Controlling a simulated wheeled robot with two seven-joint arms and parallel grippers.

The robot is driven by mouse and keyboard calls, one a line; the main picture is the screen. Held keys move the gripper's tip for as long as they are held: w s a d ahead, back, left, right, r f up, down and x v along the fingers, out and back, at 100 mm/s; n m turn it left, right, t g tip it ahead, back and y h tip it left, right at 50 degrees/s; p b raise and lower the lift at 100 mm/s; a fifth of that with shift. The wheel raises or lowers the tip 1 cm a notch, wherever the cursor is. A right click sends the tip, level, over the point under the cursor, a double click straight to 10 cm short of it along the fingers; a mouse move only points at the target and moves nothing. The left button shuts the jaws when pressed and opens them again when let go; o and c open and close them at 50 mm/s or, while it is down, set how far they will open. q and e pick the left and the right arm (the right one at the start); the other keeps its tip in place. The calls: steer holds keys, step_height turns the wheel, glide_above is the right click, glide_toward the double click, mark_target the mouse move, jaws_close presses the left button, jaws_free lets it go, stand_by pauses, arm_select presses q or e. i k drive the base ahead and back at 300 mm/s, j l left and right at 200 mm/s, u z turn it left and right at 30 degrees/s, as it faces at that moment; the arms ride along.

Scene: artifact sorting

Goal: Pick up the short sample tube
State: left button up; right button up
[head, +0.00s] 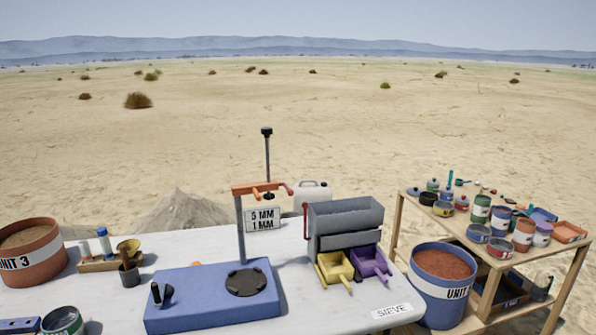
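A small wooden rack (95,266) stands on the left part of the white table. A short pale tube (85,249) stands upright in it. To its right is a taller tube (104,243) with a blue cap. A brass-coloured funnel or cup (128,247) sits at the rack's right end. The lower ends of the tubes are hidden in the rack. Neither of my grippers shows in the head view.
A terracotta UNIT 3 bucket (32,262) stands left of the rack and a dark cup (129,275) in front. A blue base (205,303) with a post stands mid-table. Right are a grey sieve box (345,217), a blue bucket (418,290) and a cluttered wooden table (470,238).

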mark_target(86, 252)
steer(key=u, duration=1.25)
